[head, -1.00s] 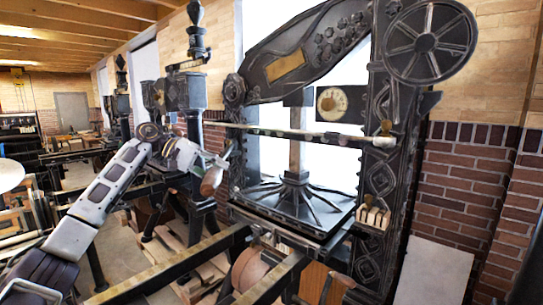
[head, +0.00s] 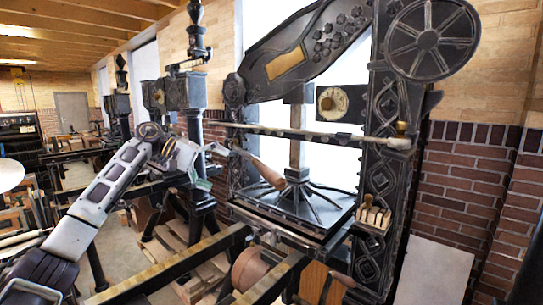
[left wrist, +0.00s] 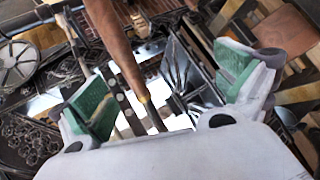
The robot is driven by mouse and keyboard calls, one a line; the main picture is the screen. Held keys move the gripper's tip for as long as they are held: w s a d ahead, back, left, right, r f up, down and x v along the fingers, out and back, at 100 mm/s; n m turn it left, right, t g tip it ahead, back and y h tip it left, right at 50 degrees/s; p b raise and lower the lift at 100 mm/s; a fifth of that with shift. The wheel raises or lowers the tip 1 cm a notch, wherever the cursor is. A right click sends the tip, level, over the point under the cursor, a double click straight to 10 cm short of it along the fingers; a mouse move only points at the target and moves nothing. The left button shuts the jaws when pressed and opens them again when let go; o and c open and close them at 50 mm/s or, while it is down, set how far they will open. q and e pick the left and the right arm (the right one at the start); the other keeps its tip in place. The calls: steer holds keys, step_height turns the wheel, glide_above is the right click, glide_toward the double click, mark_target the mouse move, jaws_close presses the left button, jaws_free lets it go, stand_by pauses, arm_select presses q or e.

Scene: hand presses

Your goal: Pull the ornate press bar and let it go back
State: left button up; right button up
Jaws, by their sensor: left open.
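The ornate press (head: 378,180) is a black decorated iron frame at centre right. Its press bar ends in a brown wooden handle (head: 268,174), which slants down to the right in front of the frame, above the spoked platen (head: 295,200). My left gripper (head: 208,166) is open and empty, left of the handle and apart from it in the head view. In the left wrist view, my left gripper (left wrist: 168,92) shows green pads spread wide. The brown handle (left wrist: 118,50) appears in the gap between them, with no pad on it. My right gripper is not in view.
A second black press (head: 185,100) stands behind my left gripper. A long rail (head: 175,262) runs across the foreground, with a round wooden drum (head: 255,268) beside it. A brick wall (head: 465,185) closes off the right side.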

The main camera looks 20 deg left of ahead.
arm_select(q)
steer(key=shift+s+a+r, duration=1.8)
steer(key=shift+s+a, duration=0.15)
steer(key=shift+s, duration=0.7)
arm_select(e)
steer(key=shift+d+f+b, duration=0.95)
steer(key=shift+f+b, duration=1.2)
steer(key=shift+b, duration=0.1)
arm_select(q)
steer(key=s+d+r+b, duration=0.2)
steer(key=s+d+r, duration=0.3)
steer(key=s+d, duration=0.6)
steer(key=shift+s+b, duration=0.35)
steer(key=shift+s, duration=0.7)
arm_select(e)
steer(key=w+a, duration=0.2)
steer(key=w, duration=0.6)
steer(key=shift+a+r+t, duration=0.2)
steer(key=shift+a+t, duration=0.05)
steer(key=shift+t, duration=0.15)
arm_select(q)
steer(key=shift+a, duration=0.1)
